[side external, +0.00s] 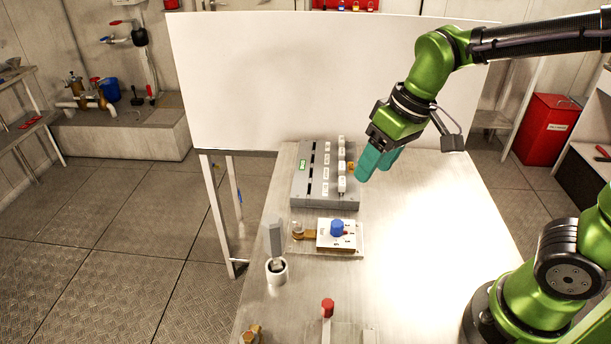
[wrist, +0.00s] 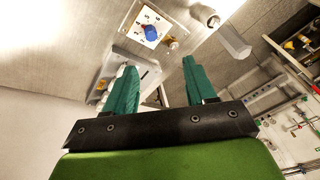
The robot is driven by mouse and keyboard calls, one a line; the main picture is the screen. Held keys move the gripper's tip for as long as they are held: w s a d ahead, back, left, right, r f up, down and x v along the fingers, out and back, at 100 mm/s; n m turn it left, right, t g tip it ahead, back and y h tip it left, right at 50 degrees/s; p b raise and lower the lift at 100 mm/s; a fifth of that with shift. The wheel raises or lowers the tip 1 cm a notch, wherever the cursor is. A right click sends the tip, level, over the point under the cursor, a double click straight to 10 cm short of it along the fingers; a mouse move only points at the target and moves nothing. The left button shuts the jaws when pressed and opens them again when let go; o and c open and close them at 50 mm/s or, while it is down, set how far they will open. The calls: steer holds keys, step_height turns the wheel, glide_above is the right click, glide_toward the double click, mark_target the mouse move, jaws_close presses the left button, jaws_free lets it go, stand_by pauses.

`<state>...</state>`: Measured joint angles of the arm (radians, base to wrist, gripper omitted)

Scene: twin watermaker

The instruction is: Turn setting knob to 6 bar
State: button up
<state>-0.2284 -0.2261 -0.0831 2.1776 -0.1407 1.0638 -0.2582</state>
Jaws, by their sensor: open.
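The setting knob (side external: 337,228) is blue and sits on a white dial plate (side external: 324,238) on the table. In the wrist view the blue knob (wrist: 150,33) lies on the white plate (wrist: 143,19) with printed numbers around it, too small to read surely. My gripper (side external: 364,172) has teal fingers and is above the table, behind and to the right of the knob, apart from it. In the wrist view my gripper (wrist: 160,76) is open, with nothing between its fingers. I cannot tell which number the knob points at.
A grey box (side external: 312,188) with white modules stands behind the dial plate, close to my fingers. A white cup (side external: 276,272) with a grey-handled tool stands front left. A red-topped part (side external: 327,308) is near the front. The table's right side is clear.

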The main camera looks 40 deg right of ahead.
mark_target(337, 223)
steer(key=w+a+f+n+g+h, duration=0.1)
steer(key=w+f+n+g+h, duration=0.15)
steer(key=w+n, duration=0.5)
steer(key=shift+n+g+y, duration=0.25)
steer(key=shift+n, duration=0.2)
steer(key=f, duration=1.6)
steer(key=shift+s+a, duration=0.2)
steer(key=shift+s, duration=0.2)
steer(key=shift+c, duration=0.4)
steer(key=shift+r, duration=0.1)
jaws_close()
